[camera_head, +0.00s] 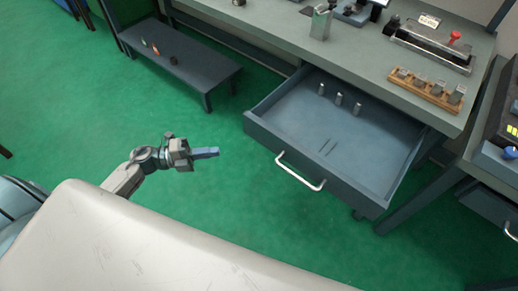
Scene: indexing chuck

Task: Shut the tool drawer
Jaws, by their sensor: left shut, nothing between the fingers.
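The tool drawer (345,130) is pulled well out from under the workbench (370,62). Its front panel carries a pale bar handle (300,171). Several small metal cylinders stand upright inside it, and two thin dark marks or slots show on its floor. My left gripper (212,153) is shut with nothing in it. It is over the green floor, to the left of the drawer front and apart from the handle. My right gripper does not show.
A low dark bench (180,66) with small parts stands at the back left. A wooden block (430,90) with metal pieces and a fixture with a red knob (454,37) sit on the workbench. Another machine (500,130) is at the right edge. Green floor (150,110) is clear left of the drawer.

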